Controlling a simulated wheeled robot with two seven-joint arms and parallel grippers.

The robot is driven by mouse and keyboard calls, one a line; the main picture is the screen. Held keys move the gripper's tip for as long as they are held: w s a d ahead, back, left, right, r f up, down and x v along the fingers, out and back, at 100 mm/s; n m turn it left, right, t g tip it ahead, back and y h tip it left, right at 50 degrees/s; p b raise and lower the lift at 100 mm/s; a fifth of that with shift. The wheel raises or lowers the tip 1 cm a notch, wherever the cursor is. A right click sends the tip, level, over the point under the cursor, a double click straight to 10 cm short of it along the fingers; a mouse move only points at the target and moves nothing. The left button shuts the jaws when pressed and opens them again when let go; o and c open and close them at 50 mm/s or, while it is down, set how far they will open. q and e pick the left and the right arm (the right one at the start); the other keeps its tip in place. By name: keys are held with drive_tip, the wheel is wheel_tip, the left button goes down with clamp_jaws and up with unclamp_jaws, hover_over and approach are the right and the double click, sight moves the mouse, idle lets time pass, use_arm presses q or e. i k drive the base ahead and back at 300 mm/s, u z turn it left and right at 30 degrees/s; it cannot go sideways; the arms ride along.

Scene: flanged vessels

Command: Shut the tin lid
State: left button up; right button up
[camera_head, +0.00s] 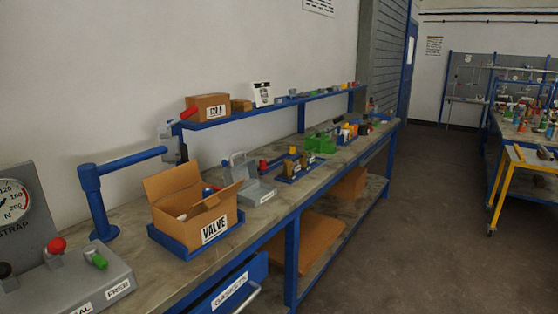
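A grey metal box (256,193) with a white label on its front stands on the workbench, just right of the cardboard VALVE box. A grey panel with a handle (239,165) stands raised at its back. It looks like an open lid, but it is small here and I cannot be sure this is the tin. Neither of my grippers is in view.
The open cardboard VALVE box (213,214) sits in a blue tray on the bench (127,252). A blue post with a side bar (93,203) stands left of it. A gauge station (72,279) fills the near left. Floor (400,240) to the right is clear.

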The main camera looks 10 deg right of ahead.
sight(246, 169)
drive_tip(key=z, duration=0.2)
drive_tip(key=i, duration=0.9)
drive_tip(key=z, duration=0.6)
drive_tip(key=k, duration=1.25)
drive_tip(key=z, duration=1.35)
drive_tip(key=i, duration=1.2)
drive_tip(key=u, duration=0.45)
drive_tip(key=i, duration=1.75)
drive_tip(key=u, duration=1.25)
